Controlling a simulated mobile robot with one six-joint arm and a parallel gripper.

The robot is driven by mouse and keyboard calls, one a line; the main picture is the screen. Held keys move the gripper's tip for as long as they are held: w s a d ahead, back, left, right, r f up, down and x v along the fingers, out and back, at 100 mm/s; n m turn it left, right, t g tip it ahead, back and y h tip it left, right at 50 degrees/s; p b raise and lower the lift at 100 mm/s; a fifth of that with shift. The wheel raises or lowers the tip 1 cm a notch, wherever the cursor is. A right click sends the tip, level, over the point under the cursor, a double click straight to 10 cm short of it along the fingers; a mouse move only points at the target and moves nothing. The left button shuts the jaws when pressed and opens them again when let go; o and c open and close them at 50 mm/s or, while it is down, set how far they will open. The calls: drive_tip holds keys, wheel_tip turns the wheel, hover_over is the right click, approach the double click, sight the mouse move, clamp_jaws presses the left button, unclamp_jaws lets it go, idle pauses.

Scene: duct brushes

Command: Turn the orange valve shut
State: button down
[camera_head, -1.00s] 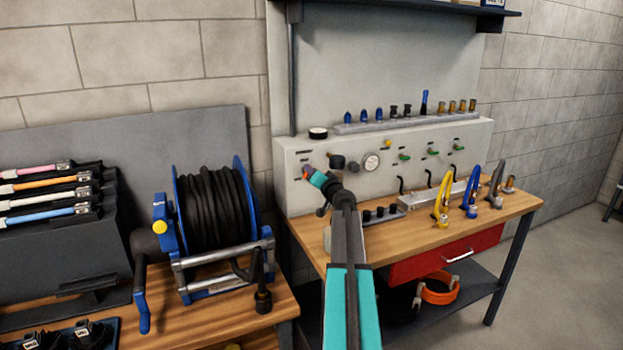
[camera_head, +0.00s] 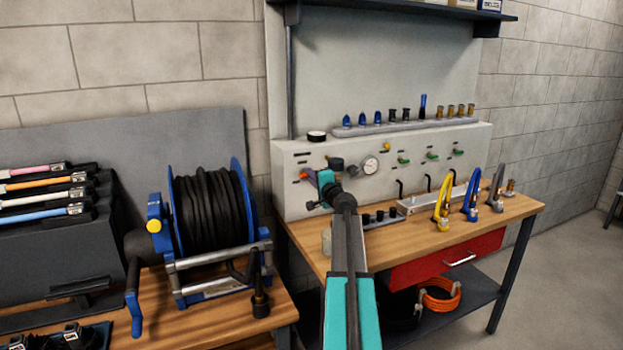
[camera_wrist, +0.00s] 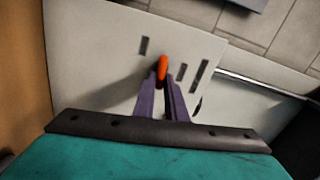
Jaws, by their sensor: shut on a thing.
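The orange valve (camera_head: 304,175) is a small handle on the left part of the grey panel front. In the wrist view the orange valve (camera_wrist: 162,68) shows between the tips of my purple fingers. My gripper (camera_head: 314,177) reaches the panel from the front right, at the end of my teal and dark arm. In the wrist view my gripper (camera_wrist: 162,80) is shut on the valve handle. The lower part of the handle is hidden by the fingers. Dark marks lie on the panel on both sides of the handle.
A round gauge (camera_head: 370,166) and several green valves (camera_head: 404,161) sit to the right on the panel. A blue hose reel (camera_head: 205,230) stands left of my arm. Yellow, blue and grey hose tools (camera_head: 441,215) stand on the workbench (camera_head: 400,243).

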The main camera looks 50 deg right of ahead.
drive_tip(key=shift+f+m, duration=0.15)
drive_tip(key=shift+m, duration=0.55)
drive_tip(key=c, duration=1.8)
unclamp_jaws()
drive_tip(key=shift+s, duration=0.15)
drive_tip(key=shift+b+v, duration=1.2)
drive_tip(key=shift+v, duration=5.65)
